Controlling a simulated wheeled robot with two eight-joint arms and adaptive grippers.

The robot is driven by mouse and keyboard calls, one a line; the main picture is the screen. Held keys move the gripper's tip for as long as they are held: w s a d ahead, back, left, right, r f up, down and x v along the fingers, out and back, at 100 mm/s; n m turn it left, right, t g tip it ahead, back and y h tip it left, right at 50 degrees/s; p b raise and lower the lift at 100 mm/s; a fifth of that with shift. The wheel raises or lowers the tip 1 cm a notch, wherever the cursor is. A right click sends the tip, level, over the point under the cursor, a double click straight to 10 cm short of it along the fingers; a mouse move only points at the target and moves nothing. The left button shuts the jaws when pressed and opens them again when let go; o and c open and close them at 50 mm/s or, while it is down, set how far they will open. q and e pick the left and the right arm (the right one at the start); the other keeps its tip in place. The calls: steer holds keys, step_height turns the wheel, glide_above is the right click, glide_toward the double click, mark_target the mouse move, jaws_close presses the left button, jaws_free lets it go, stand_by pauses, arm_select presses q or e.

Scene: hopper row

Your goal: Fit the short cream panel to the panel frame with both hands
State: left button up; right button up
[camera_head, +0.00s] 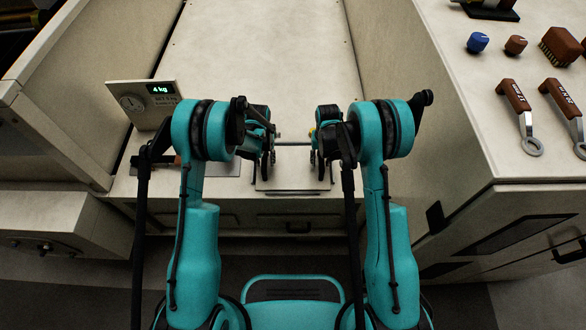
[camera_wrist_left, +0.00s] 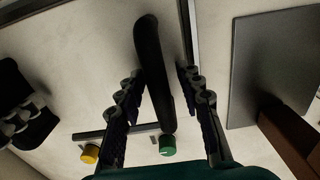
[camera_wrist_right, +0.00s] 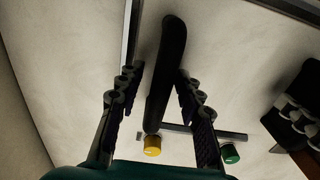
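A short cream panel (camera_head: 292,165) lies between and under my grippers in the head view, with a dark line along its front edge. My left gripper (camera_head: 268,155) has its fingers apart on either side of a black handle (camera_wrist_left: 153,70). My right gripper (camera_head: 322,160) likewise has its fingers on either side of another black handle (camera_wrist_right: 166,75); its right finger is close to it. I cannot tell whether the fingers touch the handles. A green knob (camera_wrist_left: 167,144) and a yellow knob (camera_wrist_right: 152,145) sit beside a dark bar. I cannot make out the panel frame clearly.
A scale display (camera_head: 145,102) stands at left. On the right counter are a blue knob (camera_head: 477,42), a brown knob (camera_head: 515,45), a brush (camera_head: 560,46) and two brown-handled tools (camera_head: 514,96). A long cream surface (camera_head: 265,50) extends behind. A grey plate (camera_wrist_left: 262,65) lies beside my left gripper.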

arm_select(q)
step_height(320, 180, up, 12)
steer(key=shift+f, duration=0.1)
arm_select(e)
steer(key=shift+r, duration=0.35)
step_height(320, 180, up, 11)
steer(key=shift+r, duration=0.15)
stand_by(0.4)
